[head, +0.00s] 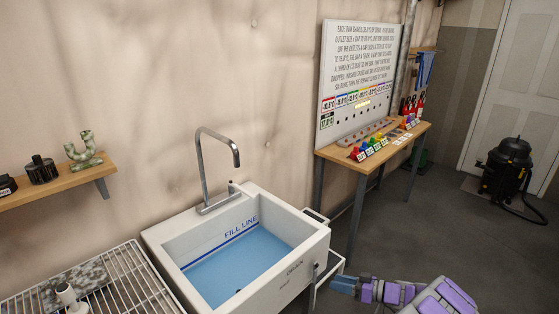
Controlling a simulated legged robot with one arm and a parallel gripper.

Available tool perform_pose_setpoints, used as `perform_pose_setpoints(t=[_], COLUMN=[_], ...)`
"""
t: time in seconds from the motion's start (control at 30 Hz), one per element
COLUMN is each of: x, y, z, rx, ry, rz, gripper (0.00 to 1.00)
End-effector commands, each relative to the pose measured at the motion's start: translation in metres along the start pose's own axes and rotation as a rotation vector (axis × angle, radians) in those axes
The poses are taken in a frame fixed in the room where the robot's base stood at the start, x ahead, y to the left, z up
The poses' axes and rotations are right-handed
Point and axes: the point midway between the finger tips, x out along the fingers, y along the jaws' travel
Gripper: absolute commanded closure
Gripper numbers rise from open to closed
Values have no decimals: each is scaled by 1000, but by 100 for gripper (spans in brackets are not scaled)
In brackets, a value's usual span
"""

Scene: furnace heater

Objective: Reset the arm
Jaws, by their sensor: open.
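My arm, grey and purple, comes in from the bottom right corner. It reaches left, low, just right of the sink's front right corner. My gripper (341,285) is at its end, with bluish-grey fingers pointing left. It is open, and I see nothing held in it. The gap between the fingers is hard to make out from this angle.
A white sink (318,247) with blue water and a tall tap (203,170) stands left of my gripper. A wire rack (125,280) is at bottom left. A wooden table (340,157) with coloured items stands behind, and a black vacuum (508,165) at right. Floor between is clear.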

Motion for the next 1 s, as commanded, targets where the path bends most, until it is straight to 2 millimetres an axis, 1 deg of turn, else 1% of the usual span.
perform_pose_setpoints(t=[0.03, 0.1, 0.17, 0.2, 0.33, 0.4, 0.47, 0.5, 0.6, 0.67, 0.7, 0.8, 0.9, 1.0], x=[15, 31, 44, 51, 70, 77, 80, 82, 81, 78, 77, 69, 57, 43], y=[-19, -45, -68, -84, -138, -168, -193, -209, -249, -272, -287, -322, -355, -382], z=[-20, -39, -56, -65, -93, -103, -112, -116, -123, -126, -126, -125, -119, -112], rx=[25, 71, 103, 129, 191, 223, 244, 261, 296, 312, 325, 352, 377, 396], ry=[-2, -20, -44, -63, -144, -199, -249, -286, -381, -440, -483, -588, -694, -795], rz=[-51, -113, -162, -194, -282, -320, -345, -359, -384, -388, -389, -372, -337, -277], gripper=[53, 53, 53, 53, 53, 53, 53, 53, 53, 53, 53, 53, 53, 53])
